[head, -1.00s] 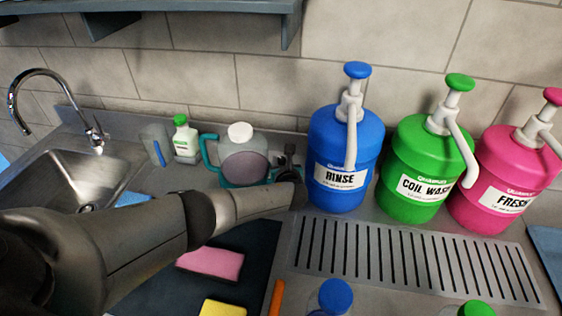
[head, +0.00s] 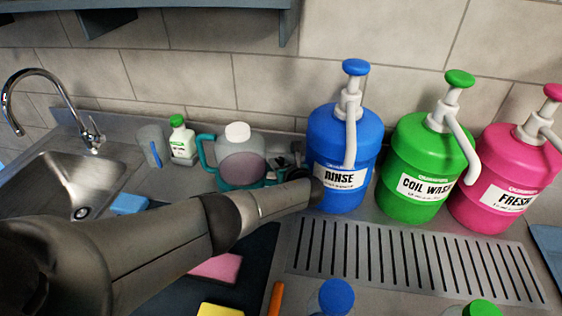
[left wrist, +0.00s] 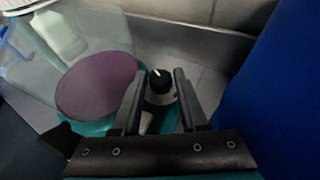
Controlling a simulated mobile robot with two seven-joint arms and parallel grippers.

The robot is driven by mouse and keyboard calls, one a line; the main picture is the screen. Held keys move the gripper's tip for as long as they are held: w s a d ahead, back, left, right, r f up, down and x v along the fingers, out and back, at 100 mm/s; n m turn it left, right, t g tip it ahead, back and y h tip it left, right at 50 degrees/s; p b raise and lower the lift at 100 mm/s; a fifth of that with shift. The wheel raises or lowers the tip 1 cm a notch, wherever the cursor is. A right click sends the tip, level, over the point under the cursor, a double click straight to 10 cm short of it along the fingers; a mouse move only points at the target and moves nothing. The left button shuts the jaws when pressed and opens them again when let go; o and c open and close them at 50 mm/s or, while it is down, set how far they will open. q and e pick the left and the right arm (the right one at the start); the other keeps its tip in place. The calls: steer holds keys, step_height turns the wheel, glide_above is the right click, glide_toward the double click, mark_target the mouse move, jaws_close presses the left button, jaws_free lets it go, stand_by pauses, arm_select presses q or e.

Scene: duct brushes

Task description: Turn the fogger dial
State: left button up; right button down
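The fogger (head: 240,165) stands against the back wall, with a teal base and handle, a clear tank of purple liquid and a white cap. Its round purple liquid surface (left wrist: 97,85) shows in the left wrist view. The fogger dial (left wrist: 160,82), a black knob with a white pointer line on a pale collar, shows in the left wrist view. My left gripper (left wrist: 160,74) is open, its two fingers on either side of the dial in that view, with gaps visible; contact cannot be told. In the head view my left arm largely hides the left gripper (head: 292,168) and the dial.
The blue RINSE pump bottle (head: 343,140) stands close right of my left gripper. Green (head: 415,150) and pink (head: 505,160) pump bottles stand farther right, behind a slotted drain (head: 410,262). A small green-capped bottle (head: 182,142), a clear cup (head: 152,145) and a sink (head: 70,180) are left.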

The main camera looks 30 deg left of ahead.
arm_select(q)
steer(key=shift+r, duration=0.1)
steer(key=shift+s+d+r+p, duration=0.15)
steer(key=shift+s+d+p, duration=0.1)
steer(key=shift+p, duration=0.1)
steer(key=shift+p+v, duration=2.85)
steer(key=shift+v, duration=4.35)
step_height(320, 180, down, 4)
steer(key=s+m+h+b, duration=0.2)
steer(key=h+b, duration=0.1)
steer(key=b, duration=0.2)
steer(key=s+a+r+m+t+h+b, duration=0.1)
steer(key=a+r+m+t+b, duration=0.15)
steer(key=a+r+b, duration=0.2)
steer(key=b+x, duration=0.4)
steer(key=x, duration=1.1)
steer(key=shift+w+a+f+b, duration=0.1)
steer(key=shift+f+b, duration=0.1)
steer(key=shift+b, duration=0.1)
steer(key=shift+c, duration=0.3)
